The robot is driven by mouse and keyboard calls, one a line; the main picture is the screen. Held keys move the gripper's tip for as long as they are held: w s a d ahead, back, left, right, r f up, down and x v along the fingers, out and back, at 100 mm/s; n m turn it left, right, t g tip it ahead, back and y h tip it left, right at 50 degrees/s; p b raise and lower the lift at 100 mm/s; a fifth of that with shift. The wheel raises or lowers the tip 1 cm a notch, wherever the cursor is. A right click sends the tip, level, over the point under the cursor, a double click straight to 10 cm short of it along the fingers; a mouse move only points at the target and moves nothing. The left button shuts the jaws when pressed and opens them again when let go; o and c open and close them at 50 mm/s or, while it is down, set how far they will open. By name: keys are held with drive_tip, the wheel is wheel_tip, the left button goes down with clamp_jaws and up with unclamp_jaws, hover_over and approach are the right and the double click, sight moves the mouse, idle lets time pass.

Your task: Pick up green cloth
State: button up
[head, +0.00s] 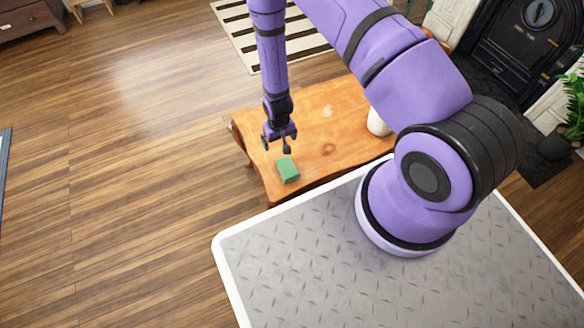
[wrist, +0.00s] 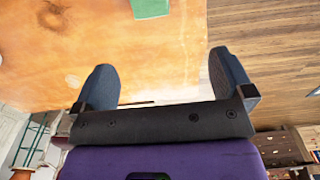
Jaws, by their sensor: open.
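The green cloth (head: 288,169) is a small folded block lying on the wooden table (head: 325,115), close to its near left edge. In the wrist view the cloth (wrist: 150,8) shows at the top edge, partly cut off by the frame. My gripper (head: 279,145) points down above the table, a little behind the cloth in the head view. Its two fingers (wrist: 162,85) are spread apart with nothing between them. The fingers are apart from the cloth.
A white object (head: 379,121) stands on the table's right side, partly hidden by my arm. A striped rug (head: 262,40) lies behind. A black fireplace (head: 520,45) and a potted plant (head: 574,110) are at right. The wooden floor (head: 120,150) at left is clear.

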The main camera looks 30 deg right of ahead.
hover_over(287, 167)
wheel_tip(287, 167, down, 6)
drive_tip(key=shift+s, duration=0.1)
drive_tip(key=shift+f, duration=5.35)
drive_tip(key=c, duration=1.1)
drive_tip(key=shift+r, duration=0.1)
drive_tip(key=shift+r, duration=0.65)
wheel_tip(287, 167, up, 2)
drive_tip(key=shift+r, duration=0.1)
drive_tip(key=s, duration=0.5)
drive_tip(key=s+r, duration=0.1)
drive_tip(key=s, duration=1)
drive_tip(key=shift+r, duration=0.2)
